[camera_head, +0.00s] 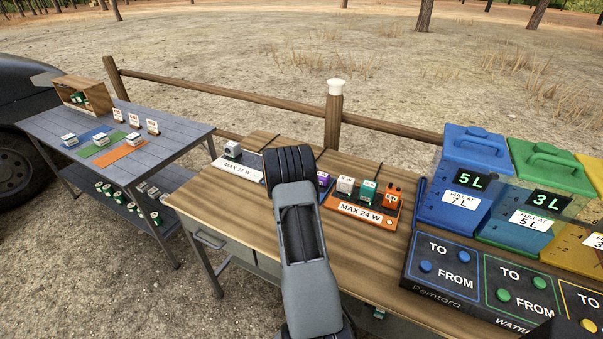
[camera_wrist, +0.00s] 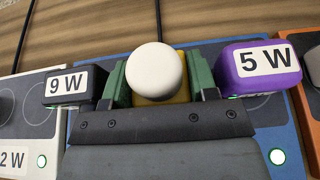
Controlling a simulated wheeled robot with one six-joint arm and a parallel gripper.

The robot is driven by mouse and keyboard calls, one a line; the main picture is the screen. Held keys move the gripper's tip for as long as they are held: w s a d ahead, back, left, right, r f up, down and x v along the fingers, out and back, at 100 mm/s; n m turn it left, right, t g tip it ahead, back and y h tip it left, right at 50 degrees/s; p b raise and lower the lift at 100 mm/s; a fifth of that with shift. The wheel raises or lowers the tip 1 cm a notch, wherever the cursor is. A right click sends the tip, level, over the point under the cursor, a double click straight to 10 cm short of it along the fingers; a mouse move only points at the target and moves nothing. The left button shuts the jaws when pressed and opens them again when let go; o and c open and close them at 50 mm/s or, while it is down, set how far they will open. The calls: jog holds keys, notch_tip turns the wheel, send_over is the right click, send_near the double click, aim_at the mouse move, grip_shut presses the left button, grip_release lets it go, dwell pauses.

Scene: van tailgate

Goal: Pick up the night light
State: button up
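The night light has a round white top (camera_wrist: 156,72) and a yellow body (camera_wrist: 184,88). In the wrist view it stands between the two green fingers of my gripper (camera_wrist: 159,82). The fingers lie close against both sides of the yellow body, with no clear gap, and look shut on it. It is still low over the blue pad (camera_wrist: 278,135); whether it touches the pad is hidden. In the head view my arm covers the night light and the fingers.
A black 9 W block (camera_wrist: 67,85) is close left of the fingers, and a purple 5 W block (camera_wrist: 262,66) close right. An orange MAX 24 W pad (camera_head: 361,211) with several small devices is to the right. Coloured water containers (camera_head: 467,180) stand farther right.

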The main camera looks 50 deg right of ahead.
jog(key=c, duration=0.4)
jog(key=shift+r, duration=0.1)
